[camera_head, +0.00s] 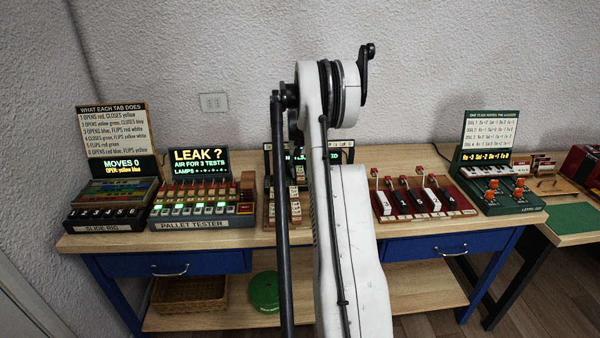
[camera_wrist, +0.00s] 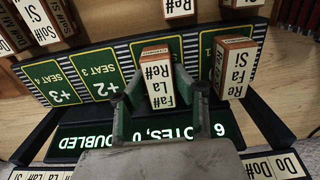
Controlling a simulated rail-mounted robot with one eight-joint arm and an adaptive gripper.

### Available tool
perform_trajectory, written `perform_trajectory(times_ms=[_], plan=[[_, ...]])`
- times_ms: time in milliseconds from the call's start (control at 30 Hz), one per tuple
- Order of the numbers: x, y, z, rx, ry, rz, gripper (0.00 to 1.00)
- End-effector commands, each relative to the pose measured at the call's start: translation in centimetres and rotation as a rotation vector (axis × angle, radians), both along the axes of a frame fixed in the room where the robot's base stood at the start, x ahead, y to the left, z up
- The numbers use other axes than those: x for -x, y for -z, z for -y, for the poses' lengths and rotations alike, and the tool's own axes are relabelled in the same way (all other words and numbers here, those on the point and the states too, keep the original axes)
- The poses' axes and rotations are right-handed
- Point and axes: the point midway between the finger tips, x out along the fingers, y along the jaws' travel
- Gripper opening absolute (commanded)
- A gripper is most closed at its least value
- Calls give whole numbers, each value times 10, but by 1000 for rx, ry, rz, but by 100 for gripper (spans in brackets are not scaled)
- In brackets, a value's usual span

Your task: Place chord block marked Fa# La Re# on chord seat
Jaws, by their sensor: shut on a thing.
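In the wrist view, which shows the writing upside down, my gripper (camera_wrist: 160,95) is shut on the chord block marked Fa# La Re# (camera_wrist: 158,78), one finger on each side. The block is over the green seat panel between Seat 3 (camera_wrist: 97,73) and the rightmost seat (camera_wrist: 206,45). I cannot tell whether it touches the seat. Seat 4 (camera_wrist: 45,83) shows empty. In the head view my arm hides the gripper and the held block.
A lit display (camera_wrist: 80,140) lies beside the seats, partly behind my gripper. The pallet tester (camera_head: 200,205) and red-based key stand (camera_head: 425,200) flank this station.

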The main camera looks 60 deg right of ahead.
Motion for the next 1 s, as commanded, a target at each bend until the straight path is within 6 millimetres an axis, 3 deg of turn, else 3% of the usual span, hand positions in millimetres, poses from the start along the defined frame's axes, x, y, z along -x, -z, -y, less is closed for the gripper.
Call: perform_trajectory(times_ms=[67, 100, 233, 533, 667, 1000], plan=[[0, 4, 0, 0, 0, 0, 0], [0, 3, 0, 0, 0, 0, 29], [0, 2, 0, 0, 0, 0, 45], [0, 0, 0, 0, 0, 0, 45], [0, -10, 0, 0, 0, 0, 45], [0, -76, 0, 0, 0, 0, 45]])
